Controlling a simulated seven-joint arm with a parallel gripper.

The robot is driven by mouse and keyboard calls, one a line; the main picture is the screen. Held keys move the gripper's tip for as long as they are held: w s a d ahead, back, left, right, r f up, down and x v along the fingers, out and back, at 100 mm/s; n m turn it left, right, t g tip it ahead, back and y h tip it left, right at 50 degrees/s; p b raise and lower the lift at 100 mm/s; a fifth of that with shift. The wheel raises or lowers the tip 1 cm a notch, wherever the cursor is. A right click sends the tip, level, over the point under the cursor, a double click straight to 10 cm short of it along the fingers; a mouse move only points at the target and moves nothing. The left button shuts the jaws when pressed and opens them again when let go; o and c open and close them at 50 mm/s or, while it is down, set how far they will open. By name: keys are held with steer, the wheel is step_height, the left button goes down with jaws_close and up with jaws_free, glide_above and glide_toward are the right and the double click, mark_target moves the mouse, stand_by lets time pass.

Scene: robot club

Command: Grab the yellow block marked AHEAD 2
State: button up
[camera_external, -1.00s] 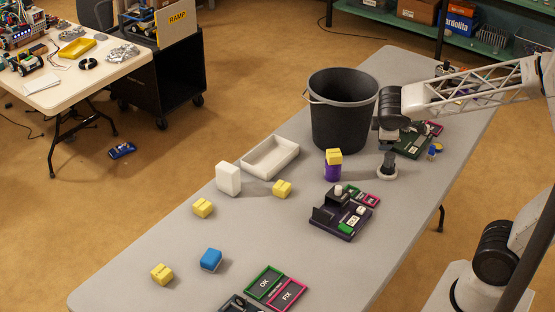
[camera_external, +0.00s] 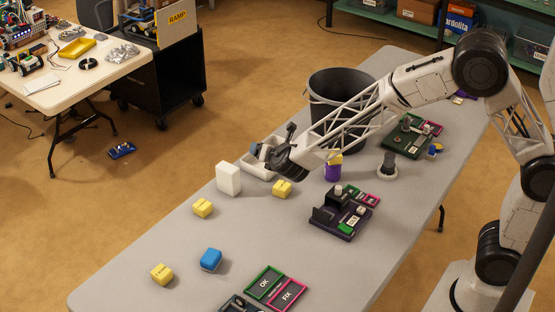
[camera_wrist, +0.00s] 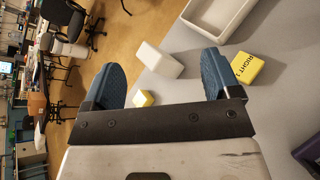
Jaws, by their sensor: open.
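Several yellow blocks are on the table, at the left front (camera_external: 162,274), at mid-left (camera_external: 203,208) and near the white tray (camera_external: 282,189).
The white tray (camera_external: 249,168) is partly hidden behind my gripper. A white block (camera_external: 228,178) stands beside it. A black bucket (camera_external: 322,83) stands behind my arm. A blue block (camera_external: 211,260), OK and FIX plates (camera_external: 277,287) and a purple fixture (camera_external: 340,222) occupy the front.

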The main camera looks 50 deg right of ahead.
steer(key=w+a+f+n+t+y, duration=0.1)
steer(key=w+a+f+n+y, duration=0.2)
steer(key=w+a+f+n, duration=0.4)
steer(key=n+y, duration=0.3)
steer(key=n, duration=0.2)
glide_toward(208, 208)
steer(key=w+f, duration=0.2)
steer(key=w, duration=0.1)
steer(key=shift+a+t, duration=0.15)
steer(key=shift+t, duration=0.25)
steer(key=shift+w, duration=0.1)
steer(key=shift+x, duration=1.15)
steer(key=shift+w, duration=0.2)
steer(key=shift+x, duration=2.4)
